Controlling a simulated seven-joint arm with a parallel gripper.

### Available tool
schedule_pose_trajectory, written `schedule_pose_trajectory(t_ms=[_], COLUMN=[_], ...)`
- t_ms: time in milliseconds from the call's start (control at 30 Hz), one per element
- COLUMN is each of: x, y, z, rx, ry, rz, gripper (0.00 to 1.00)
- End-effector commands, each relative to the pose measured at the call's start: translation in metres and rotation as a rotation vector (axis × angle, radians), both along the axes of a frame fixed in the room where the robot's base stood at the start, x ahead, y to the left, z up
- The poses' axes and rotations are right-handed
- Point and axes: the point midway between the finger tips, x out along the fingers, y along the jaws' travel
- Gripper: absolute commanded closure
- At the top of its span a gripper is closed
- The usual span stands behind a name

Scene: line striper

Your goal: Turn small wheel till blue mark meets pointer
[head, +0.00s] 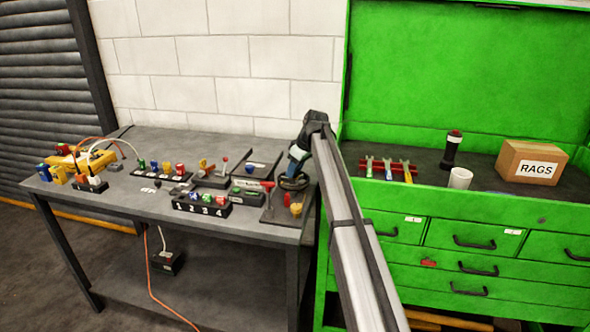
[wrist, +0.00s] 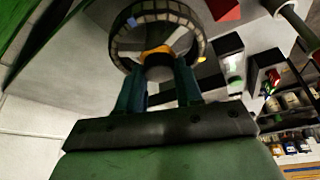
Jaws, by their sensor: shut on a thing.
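The small wheel (wrist: 197,22) has a dark rim with pale segments. It fills the top middle of the wrist view. A blue mark (wrist: 131,22) shows on the rim's upper left. A yellow part (wrist: 158,50) sits at the wheel's middle, between my fingertips. My gripper (wrist: 159,72) is shut on the wheel's middle part, one finger on each side. In the head view the wheel (head: 293,183) is at the bench's right end, partly hidden under my gripper (head: 296,163). I cannot make out the pointer for certain in either view.
The grey bench (head: 150,212) holds several small blocks, a numbered black block (head: 202,206) and a red-handled tool (head: 267,187) just left of the wheel. A green tool cabinet (head: 440,205) stands to the right, with a rags box (head: 530,163) on it.

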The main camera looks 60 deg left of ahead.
Motion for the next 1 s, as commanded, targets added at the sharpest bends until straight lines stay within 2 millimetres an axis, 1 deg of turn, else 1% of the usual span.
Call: schedule_pose_trajectory(t_ms=[267,467,667,1000], x=[-0.0003,-0.0013,-0.003,-0.0045], y=[-0.0003,-0.0011,-0.0013,-0.0009], z=[0.0001,-0.0002,-0.0002,-0.0002], rx=[0.0,-0.001,0.0,0.0], ry=[0.0,-0.001,-0.001,0.0], rz=[-0.018,-0.099,-0.251,-0.574], gripper=[0.95,0.95,0.95,0.95])
